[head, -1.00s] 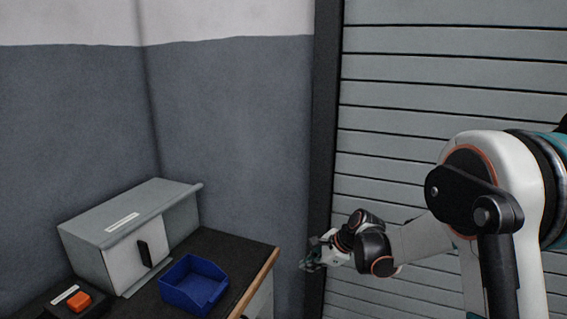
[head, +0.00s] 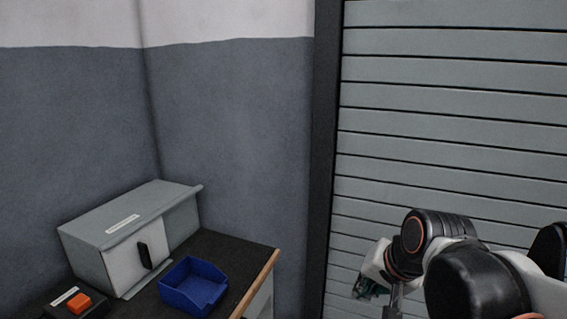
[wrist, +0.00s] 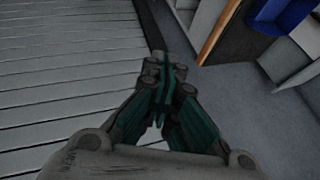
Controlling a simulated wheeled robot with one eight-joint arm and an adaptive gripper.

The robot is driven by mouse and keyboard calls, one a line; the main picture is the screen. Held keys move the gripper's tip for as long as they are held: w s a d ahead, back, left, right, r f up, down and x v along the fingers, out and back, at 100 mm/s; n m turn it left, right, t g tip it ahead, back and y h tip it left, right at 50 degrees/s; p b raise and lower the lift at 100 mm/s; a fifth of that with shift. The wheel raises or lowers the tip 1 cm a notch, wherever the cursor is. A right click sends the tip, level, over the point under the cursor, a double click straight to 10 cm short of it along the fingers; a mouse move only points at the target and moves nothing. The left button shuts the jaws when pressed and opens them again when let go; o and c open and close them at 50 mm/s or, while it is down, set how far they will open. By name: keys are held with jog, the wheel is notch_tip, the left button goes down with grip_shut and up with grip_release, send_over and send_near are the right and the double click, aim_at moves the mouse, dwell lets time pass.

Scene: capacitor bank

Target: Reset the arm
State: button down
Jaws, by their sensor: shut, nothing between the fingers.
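My gripper (wrist: 168,75) points down over bare floor in the wrist view, its dark green fingers drawn together with nothing between them. In the head view my gripper (head: 366,288) is small and partly hidden by my own wrist and arm links at the lower right. It is in front of the slatted shutter, to the right of the workbench and apart from it.
A dark-topped workbench (head: 222,252) with a wooden edge stands at the lower left. On it are a grey metal box (head: 105,232) with a black handle, a blue bin (head: 193,288) and an orange button (head: 78,301). The slatted shutter (head: 450,120) fills the right side.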

jog(key=s+d+n+h, duration=0.1)
jog(key=s+d+n, duration=0.1)
jog(key=s, duration=0.3)
jog(key=s+d+f+n+t, duration=0.1)
jog(key=s+n, duration=0.2)
jog(key=s, duration=0.3)
jog(key=shift+d+f+n+h, duration=0.25)
jog(key=shift+d+n+h, duration=0.1)
jog(key=shift+n+h, duration=0.05)
jog(key=shift+s, duration=0.1)
